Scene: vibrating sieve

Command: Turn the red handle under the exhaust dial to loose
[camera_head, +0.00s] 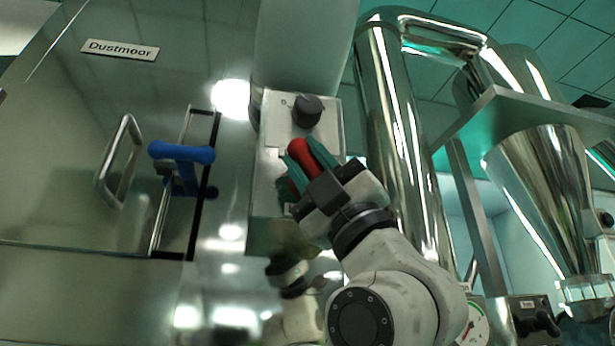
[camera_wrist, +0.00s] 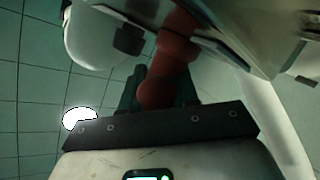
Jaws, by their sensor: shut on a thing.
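The red handle (camera_head: 298,152) sits on the pale panel (camera_head: 272,178), just below a dark round dial (camera_head: 307,110). My gripper (camera_head: 306,160) reaches up from the lower right, with its teal fingers on either side of the red handle. It is shut on the handle. In the wrist view the red handle (camera_wrist: 172,55) runs up from between the fingers to the metal panel at the top. The fingers of my gripper (camera_wrist: 158,92) are partly dark there, and the handle's lower end lies between them. The panel's lettering is too small to read.
A blue handle (camera_head: 182,153) and a metal grab bar (camera_head: 118,160) are on the steel cabinet (camera_head: 60,190) at left. A shiny vertical pipe (camera_head: 400,150) stands close to the right of my gripper. A steel hopper (camera_head: 545,190) is farther right.

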